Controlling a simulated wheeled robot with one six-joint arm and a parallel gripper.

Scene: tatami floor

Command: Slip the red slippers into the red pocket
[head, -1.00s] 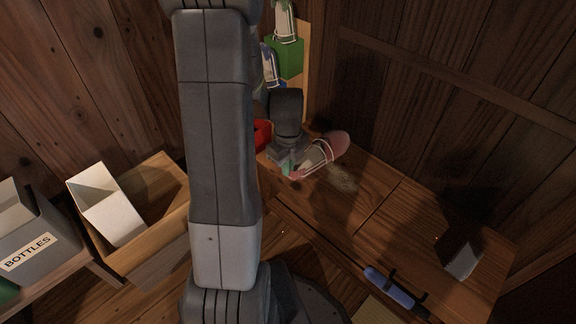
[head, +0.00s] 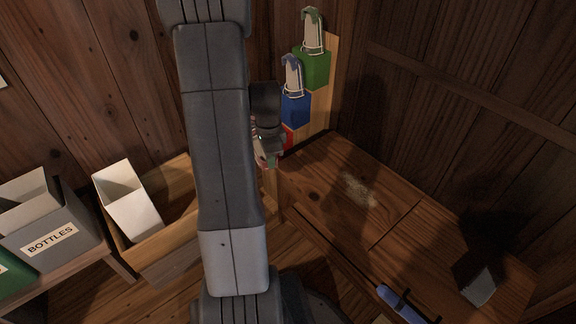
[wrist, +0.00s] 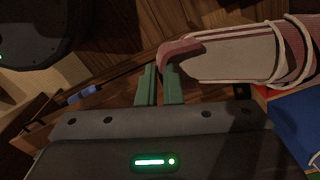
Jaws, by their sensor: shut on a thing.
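The red slippers (wrist: 230,62) are a pair with pale soles, pinkish-red edges and white bands around them. My gripper (wrist: 160,88) is shut on one end of them, its green fingers at the pink rim. In the head view the slippers (head: 258,152) are mostly hidden behind my arm, beside my gripper (head: 268,160). The red pocket (head: 288,136) is the lowest on the wooden rack board, just right of my wrist and partly covered by it. The slippers look close to the pocket; I cannot tell whether they touch it.
The blue pocket (head: 295,108) and green pocket (head: 312,68) above hold their own slippers. The wooden bench (head: 340,185) is clear except for a sandy patch (head: 358,190), a blue-handled tool (head: 402,304) and a pale block (head: 480,288). Bins (head: 55,238) stand at left.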

